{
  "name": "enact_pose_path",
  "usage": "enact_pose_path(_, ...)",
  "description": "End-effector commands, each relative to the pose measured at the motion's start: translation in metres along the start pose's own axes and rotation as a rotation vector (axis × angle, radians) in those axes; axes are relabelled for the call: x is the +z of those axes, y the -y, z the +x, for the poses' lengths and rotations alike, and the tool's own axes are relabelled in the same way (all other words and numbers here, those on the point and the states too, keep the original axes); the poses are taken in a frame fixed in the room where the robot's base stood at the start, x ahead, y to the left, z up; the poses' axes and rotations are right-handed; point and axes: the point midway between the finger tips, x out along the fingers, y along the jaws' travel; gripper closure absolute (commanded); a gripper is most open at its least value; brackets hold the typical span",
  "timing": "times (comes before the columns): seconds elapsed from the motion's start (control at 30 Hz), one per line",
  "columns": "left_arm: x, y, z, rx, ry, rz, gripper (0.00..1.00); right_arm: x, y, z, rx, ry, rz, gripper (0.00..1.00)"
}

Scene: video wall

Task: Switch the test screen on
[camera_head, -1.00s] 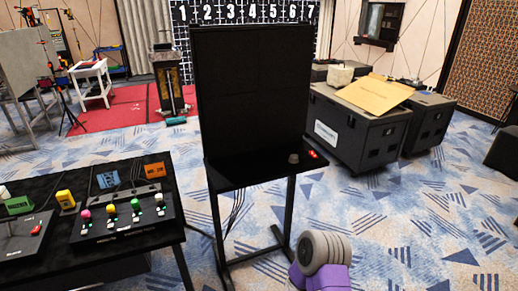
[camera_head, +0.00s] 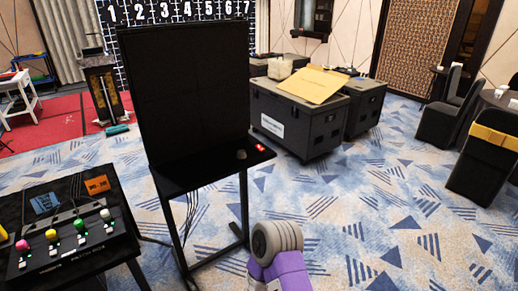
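The test screen (camera_head: 185,85) is a large black panel on a black stand, left of the middle, and its face is dark. On the shelf (camera_head: 195,175) below it, at the right end, are a small red switch (camera_head: 260,147) and a small grey knob-like object (camera_head: 241,154). A purple and grey part of my arm shows at the bottom middle, in front of the stand and apart from it. Neither of my grippers is in view.
A black table (camera_head: 60,195) at the left holds a control box (camera_head: 70,250) with coloured knobs. Black cases (camera_head: 300,120) stand behind the screen to the right. Chairs (camera_head: 485,165) are at the far right. The patterned carpet (camera_head: 375,220) at the right front is clear.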

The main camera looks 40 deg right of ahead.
Motion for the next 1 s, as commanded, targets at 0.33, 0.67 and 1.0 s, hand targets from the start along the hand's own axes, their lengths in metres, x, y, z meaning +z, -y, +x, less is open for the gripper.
enact_pose_path(0.33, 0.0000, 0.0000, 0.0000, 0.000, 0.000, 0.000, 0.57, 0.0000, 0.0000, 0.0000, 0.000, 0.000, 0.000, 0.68)
enact_pose_path(0.67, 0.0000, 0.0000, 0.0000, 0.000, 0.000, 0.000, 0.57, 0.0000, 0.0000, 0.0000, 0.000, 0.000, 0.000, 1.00)
enact_pose_path(1.0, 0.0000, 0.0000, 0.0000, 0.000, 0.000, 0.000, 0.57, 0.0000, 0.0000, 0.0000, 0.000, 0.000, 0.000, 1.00)
